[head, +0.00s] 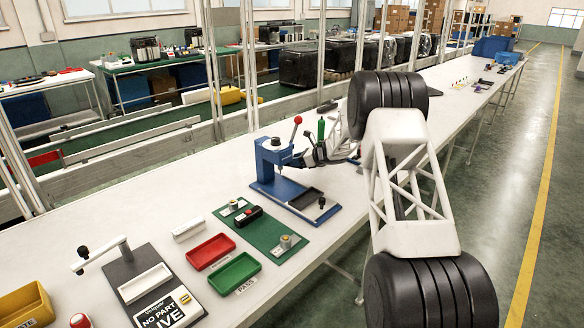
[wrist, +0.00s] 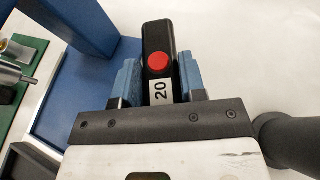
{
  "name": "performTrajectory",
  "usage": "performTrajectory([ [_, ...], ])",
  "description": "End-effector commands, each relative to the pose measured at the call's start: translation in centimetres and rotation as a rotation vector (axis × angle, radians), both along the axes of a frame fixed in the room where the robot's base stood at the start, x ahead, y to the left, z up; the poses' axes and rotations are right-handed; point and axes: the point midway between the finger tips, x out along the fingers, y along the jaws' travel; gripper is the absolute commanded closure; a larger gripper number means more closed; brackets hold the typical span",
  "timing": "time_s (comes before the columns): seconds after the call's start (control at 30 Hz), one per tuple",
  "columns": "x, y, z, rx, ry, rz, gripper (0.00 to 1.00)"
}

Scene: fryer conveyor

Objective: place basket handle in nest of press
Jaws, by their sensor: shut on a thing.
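My gripper (wrist: 160,88) is shut on a black basket handle (wrist: 158,38) with a red button and a white label reading "20". The handle lies between the two blue fingers, its far end pointing away from the wrist. In the head view my gripper (head: 316,153) is just right of and behind the blue press (head: 268,160); the held handle is hard to make out there. The press has a red-knobbed lever and a blue base with a dark nest (head: 305,198) at its front right. The nest looks empty. In the wrist view the blue press frame (wrist: 80,22) is close on the left.
A green mat (head: 262,242) left of the press carries another black handle (head: 248,215) and small fixtures. Red (head: 211,251) and green (head: 236,273) trays and a dark fixture (head: 140,280) stand farther left. The white bench is clear right of the press.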

Motion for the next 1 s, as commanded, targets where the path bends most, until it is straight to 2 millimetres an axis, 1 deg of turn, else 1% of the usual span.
performTrajectory([
  [0.03, 0.3, 0.7, 0.0, 0.000, -0.001, 0.001, 0.88],
  [0.2, 0.8, 1.7, 0.0, 0.000, -0.001, -0.001, 0.88],
  [0.57, 0.8, 1.9, 0.0, 0.000, 0.000, -0.001, 0.88],
  [0.67, 0.8, 1.9, -0.4, 0.000, 0.001, -0.001, 0.88],
  [0.9, 0.8, 1.9, -2.7, 0.000, 0.000, -0.001, 0.88],
  [1.0, 0.8, 1.9, -3.3, 0.000, 0.000, -0.001, 0.88],
])
